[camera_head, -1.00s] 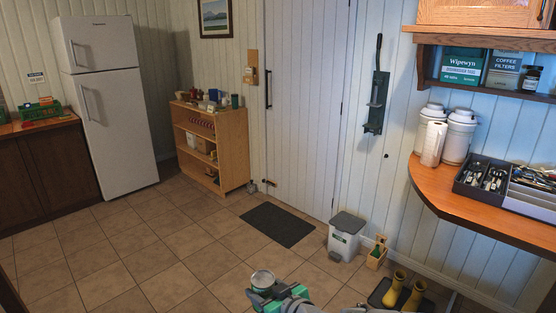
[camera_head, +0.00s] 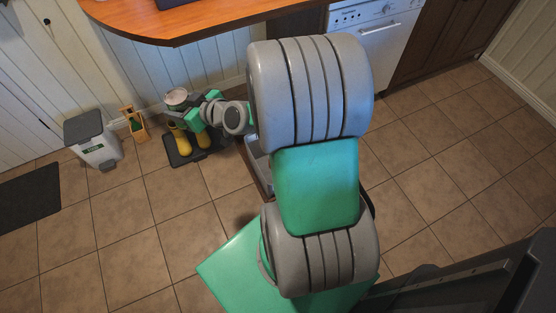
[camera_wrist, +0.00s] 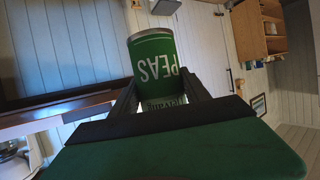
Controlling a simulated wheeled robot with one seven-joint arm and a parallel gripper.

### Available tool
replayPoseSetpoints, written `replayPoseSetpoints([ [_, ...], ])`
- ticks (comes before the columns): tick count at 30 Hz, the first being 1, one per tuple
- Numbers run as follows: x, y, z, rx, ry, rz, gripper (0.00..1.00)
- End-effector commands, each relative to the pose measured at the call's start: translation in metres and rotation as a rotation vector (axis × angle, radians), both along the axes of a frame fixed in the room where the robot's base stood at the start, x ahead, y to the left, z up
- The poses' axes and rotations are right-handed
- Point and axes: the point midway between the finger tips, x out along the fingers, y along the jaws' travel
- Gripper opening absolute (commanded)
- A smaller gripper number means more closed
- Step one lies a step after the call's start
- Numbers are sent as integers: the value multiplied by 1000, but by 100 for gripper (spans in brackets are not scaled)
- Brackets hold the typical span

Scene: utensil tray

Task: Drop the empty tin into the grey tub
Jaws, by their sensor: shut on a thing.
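The tin (camera_wrist: 153,55) is green with a "PEAS" label, upside down in the wrist view, and has a bare metal end. My gripper (camera_wrist: 158,90) is shut on it, with one dark finger on each side. In the head view the tin (camera_head: 177,96) is held up, round end showing, above the yellow boots. Whether it is empty cannot be told. A grey bin with a darker grey lid and a green label (camera_head: 97,152) stands on the floor to the left of my gripper, apart from it. Its lid looks closed. I see no other clear grey tub.
Yellow boots (camera_head: 179,141) stand on a dark tray beneath my gripper. A small wooden holder with a green item (camera_head: 134,123) stands between bin and boots. A dark mat (camera_head: 28,197) lies at far left. A wooden counter (camera_head: 205,18) overhangs above. Floor tiles before the bin are clear.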

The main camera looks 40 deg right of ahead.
Motion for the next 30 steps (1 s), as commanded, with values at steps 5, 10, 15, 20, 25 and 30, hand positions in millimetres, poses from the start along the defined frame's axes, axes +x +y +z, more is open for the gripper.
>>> replayPoseSetpoints([
  [5,20,-84,-116,4,8,-95,15],
  [10,26,-163,-204,5,9,-169,15],
  [15,20,-238,-293,4,6,-233,15],
  [20,6,-297,-365,3,2,-283,15],
  [25,-5,-329,-400,-1,-2,-309,15],
  [30,-7,-335,-406,0,-3,-314,15],
])
